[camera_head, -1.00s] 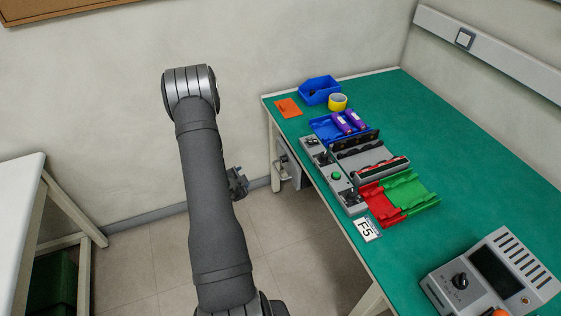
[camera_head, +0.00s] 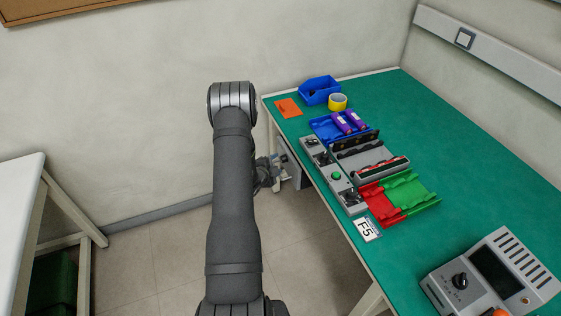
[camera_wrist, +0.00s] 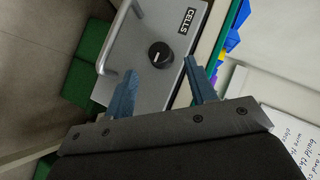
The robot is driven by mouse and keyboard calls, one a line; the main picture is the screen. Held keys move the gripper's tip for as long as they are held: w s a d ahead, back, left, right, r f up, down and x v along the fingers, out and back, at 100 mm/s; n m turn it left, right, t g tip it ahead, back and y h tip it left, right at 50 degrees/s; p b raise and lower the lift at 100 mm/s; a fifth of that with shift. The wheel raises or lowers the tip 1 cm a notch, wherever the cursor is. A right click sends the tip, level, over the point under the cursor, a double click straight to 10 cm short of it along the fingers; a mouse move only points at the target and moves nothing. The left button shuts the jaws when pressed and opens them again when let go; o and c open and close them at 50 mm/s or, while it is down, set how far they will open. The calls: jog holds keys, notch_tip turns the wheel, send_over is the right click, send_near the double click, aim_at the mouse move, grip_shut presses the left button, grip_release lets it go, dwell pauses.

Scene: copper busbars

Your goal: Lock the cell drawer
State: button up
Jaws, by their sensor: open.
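The cell drawer's grey front (camera_wrist: 205,30), labelled CELLS, fills the upper middle of the wrist view. It carries a round black knob (camera_wrist: 160,54) with a small pale mark, and a bar handle (camera_wrist: 121,42) to the knob's left. My gripper (camera_wrist: 159,67) is open, its two blue-grey fingers either side of the knob in the picture; I see no contact. In the head view my gripper (camera_head: 265,174) is beside the bench's left side, next to the grey drawer unit (camera_head: 291,171), which it partly hides. Whether the drawer is fully closed cannot be told.
The green bench top (camera_head: 440,130) stands right of my arm. Near its edge are a control strip (camera_head: 335,177), red tray (camera_head: 380,205), green tray (camera_head: 411,190) and blue bin (camera_head: 319,90). A white table (camera_head: 25,190) stands left. Open floor lies between.

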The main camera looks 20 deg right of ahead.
aim_at(281, 160)
jog(key=shift+x, duration=2.45)
jog(key=c, duration=1)
